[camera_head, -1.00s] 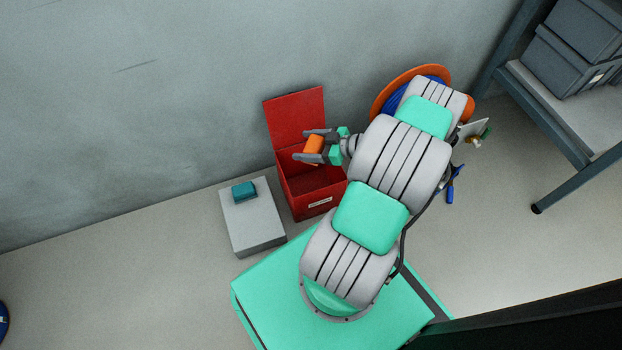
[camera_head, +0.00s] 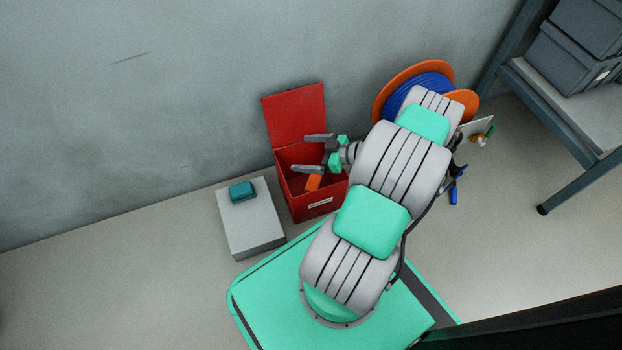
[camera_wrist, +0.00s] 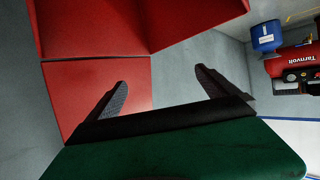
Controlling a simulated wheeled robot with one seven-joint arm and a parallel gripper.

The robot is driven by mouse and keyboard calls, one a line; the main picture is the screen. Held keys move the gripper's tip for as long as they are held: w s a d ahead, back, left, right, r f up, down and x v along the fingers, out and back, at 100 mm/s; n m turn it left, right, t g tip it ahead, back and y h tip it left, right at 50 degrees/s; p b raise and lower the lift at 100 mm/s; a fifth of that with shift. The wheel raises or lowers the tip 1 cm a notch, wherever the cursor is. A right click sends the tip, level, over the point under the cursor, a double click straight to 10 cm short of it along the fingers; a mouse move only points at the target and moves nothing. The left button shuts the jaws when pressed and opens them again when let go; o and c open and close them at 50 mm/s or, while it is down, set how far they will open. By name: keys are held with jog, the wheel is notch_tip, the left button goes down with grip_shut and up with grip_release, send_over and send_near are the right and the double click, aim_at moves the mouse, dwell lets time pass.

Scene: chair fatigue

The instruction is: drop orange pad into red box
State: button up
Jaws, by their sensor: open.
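The red box (camera_head: 325,205) stands on the floor by the wall with its lid raised against the wall side. The orange pad (camera_head: 313,182) shows inside the box, below my gripper and partly hidden by a finger. My gripper (camera_head: 308,153) is open and empty, with its fingers apart over the box opening. In the wrist view my two fingers (camera_wrist: 160,85) are spread with nothing between them, and red panels of the box (camera_wrist: 97,85) fill the upper left. The pad does not show in the wrist view.
A grey block (camera_head: 250,222) with a teal object (camera_head: 242,191) on it stands left of the box. A cable reel (camera_head: 428,85) is behind my arm. A shelf (camera_head: 565,125) with grey bins is at the right. A red machine (camera_wrist: 295,66) and blue container (camera_wrist: 267,36) show in the wrist view.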

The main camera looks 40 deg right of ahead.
jog(key=p+v, duration=0.2)
jog(key=v, duration=0.6)
jog(key=shift+w+r+p, duration=0.1)
jog(key=shift+p, duration=0.2)
